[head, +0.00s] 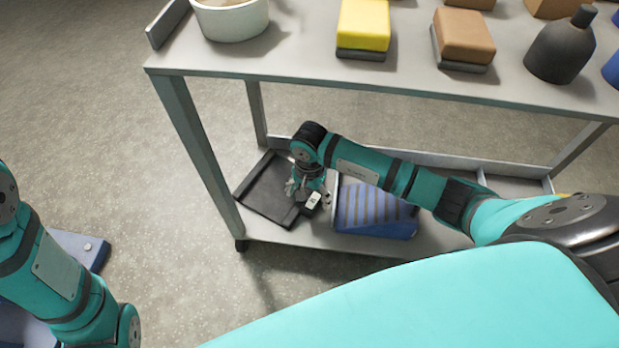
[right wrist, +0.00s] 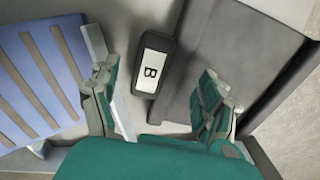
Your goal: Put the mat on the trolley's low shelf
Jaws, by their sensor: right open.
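A flat dark grey piece (head: 268,190), which looks like the mat, lies on the left end of the trolley's low shelf (head: 295,236). It also fills the upper right of the right wrist view (right wrist: 235,65). My right gripper (head: 309,190) is open and points down over the shelf, at the right edge of the dark piece. A small black block with a white "B" label (right wrist: 152,65) lies between the fingertips in the wrist view (right wrist: 158,95), not gripped. My left arm shows at the lower left; its gripper is out of view.
A blue striped piece (head: 372,208) lies on the shelf just right of the gripper. The trolley's top (head: 300,62) overhangs the shelf and carries a white bowl (head: 232,20), a yellow block (head: 363,24), a brown block (head: 464,36) and a dark bottle (head: 561,48).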

